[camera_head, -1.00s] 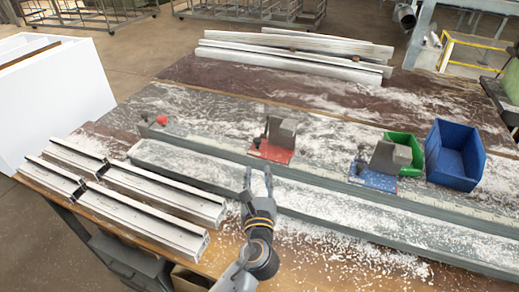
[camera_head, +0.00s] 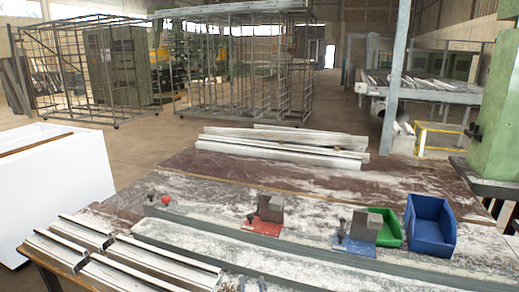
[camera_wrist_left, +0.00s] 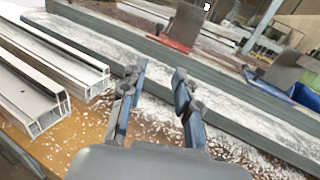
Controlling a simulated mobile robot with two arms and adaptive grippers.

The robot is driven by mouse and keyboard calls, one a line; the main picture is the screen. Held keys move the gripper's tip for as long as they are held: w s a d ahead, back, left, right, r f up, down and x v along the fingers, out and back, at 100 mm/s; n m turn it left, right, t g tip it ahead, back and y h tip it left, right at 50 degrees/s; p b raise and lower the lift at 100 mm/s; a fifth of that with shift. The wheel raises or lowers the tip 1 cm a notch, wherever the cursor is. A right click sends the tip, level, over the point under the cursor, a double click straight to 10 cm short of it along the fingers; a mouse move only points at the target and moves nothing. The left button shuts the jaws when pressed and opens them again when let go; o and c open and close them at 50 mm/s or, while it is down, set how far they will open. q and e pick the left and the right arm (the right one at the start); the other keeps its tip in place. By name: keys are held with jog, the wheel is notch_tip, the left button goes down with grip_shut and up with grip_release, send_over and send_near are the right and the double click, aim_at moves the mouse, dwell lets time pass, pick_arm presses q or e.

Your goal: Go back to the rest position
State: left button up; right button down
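My left gripper (camera_wrist_left: 158,95) is open and empty in the left wrist view, its two fingers apart with nothing between them. My right gripper is not in view.
Aluminium profiles (camera_head: 125,262) lie at the bench's left front, left of my left gripper. A red clamp (camera_head: 263,226), a blue clamp (camera_head: 354,245), a green bin (camera_head: 387,229) and a blue bin (camera_head: 430,228) stand behind the front rail. More profiles (camera_head: 285,148) lie at the back.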

pick_arm(q)
jog(key=s+a+f+n+g, duration=0.1)
jog(key=a+f+n, duration=0.1)
jog(key=n, duration=0.1)
jog(key=s+a+f+n+g+y, duration=0.1)
jog(key=a+f+n, duration=0.1)
jog(key=a+n, duration=0.1)
jog(key=s+a+f+n+g+y, duration=0.1)
jog(key=s+a+f+n, duration=0.1)
jog(key=n, duration=0.1)
jog(key=shift+a+g, duration=0.35)
jog(key=shift+g, duration=0.05)
jog(key=s+a+f+n+g, duration=0.5)
jog(key=s+a+f+n, duration=0.25)
jog(key=s+n, duration=0.3)
jog(key=s+a+f+n+g+h, duration=0.1)
jog(key=s+a+n+g+h, duration=0.15)
jog(key=s+n, duration=0.5)
jog(key=s+a+n+g+h, duration=0.1)
jog(key=s+n+g, duration=0.2)
jog(key=s+n, duration=0.5)
notch_tip(320, 180, down, 25)
jog(key=s+m+g, duration=0.2)
jog(key=s+a+f, duration=0.3)
jog(key=s+f, duration=1.4)
jog(key=shift+f+g, duration=0.3)
jog(key=shift+g, duration=0.05)
jog(key=shift+y, duration=0.25)
